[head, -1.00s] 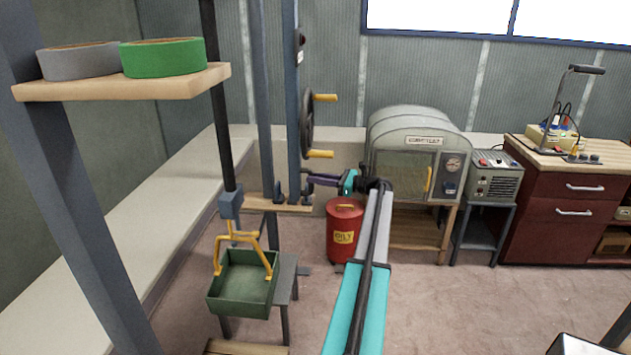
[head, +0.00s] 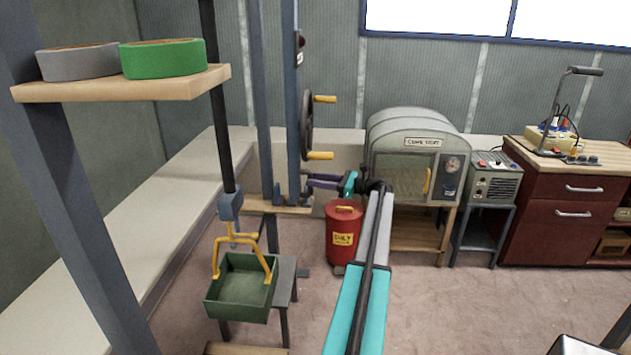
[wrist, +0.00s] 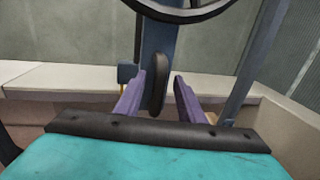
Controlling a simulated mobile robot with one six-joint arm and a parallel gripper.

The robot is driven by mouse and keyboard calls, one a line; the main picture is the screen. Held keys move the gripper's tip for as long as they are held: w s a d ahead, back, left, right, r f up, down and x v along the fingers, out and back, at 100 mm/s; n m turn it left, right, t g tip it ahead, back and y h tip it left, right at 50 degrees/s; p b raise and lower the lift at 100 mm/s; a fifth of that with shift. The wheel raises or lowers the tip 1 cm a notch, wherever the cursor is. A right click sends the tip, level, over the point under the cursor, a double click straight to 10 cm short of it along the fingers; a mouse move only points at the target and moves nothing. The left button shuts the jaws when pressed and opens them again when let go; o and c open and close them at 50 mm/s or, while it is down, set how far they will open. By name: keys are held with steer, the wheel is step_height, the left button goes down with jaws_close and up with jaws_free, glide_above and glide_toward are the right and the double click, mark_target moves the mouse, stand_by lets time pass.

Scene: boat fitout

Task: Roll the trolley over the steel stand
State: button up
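A green bin (head: 238,300) hangs by its yellow bail (head: 217,258) from a blue-grey block (head: 230,206) at the foot of a black hanging bar. The trolley itself is not clearly seen; the bar's top leaves the picture. A small grey stand (head: 287,272) is behind and right of the bin, which partly hides it. I cannot tell the gap between them. My gripper (head: 309,181) is by the blue post, below a handwheel (head: 307,125) with yellow handles. In the wrist view, my purple fingers (wrist: 157,90) are apart, with a dark rounded bar (wrist: 158,84) between them.
A wooden shelf (head: 120,91) with grey and green tape rolls is at the left, beside a steel upright. A red drum (head: 343,225) stands beyond my arm. A grey oven (head: 418,150), a control box (head: 491,178) and a red cabinet (head: 565,220) line the right.

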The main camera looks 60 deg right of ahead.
steer(key=b+v, duration=0.3)
steer(key=v, duration=1)
steer(key=shift+b, duration=0.35)
steer(key=shift+d, duration=0.1)
